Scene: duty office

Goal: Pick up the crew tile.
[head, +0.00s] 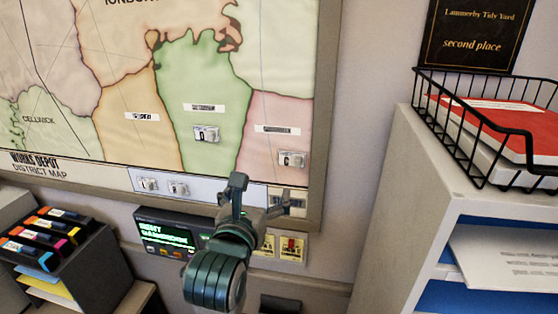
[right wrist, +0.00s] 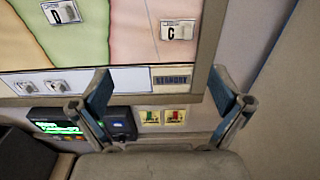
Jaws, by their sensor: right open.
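White crew tiles with a small knob sit on the wall map. Tile D (head: 207,134) is on the green district and tile C (head: 292,159) on the pink one. Two more tiles, one here (head: 147,185) and one here (head: 179,188), sit on the pale strip under the map, their letters unclear. Tile C (right wrist: 177,31) and tile D (right wrist: 61,12) also show in the right wrist view. My right gripper (head: 260,188) is open and empty in front of the strip's right end, below tile C, near the STANDBY label (right wrist: 172,79). My left gripper is not in view.
Below the map are a dark panel with a green display (head: 165,236) and a switch plate (head: 290,247). A rack of coloured cartridges (head: 45,240) stands at the left. At the right, a grey shelf unit (head: 400,190) carries a black wire tray (head: 460,128).

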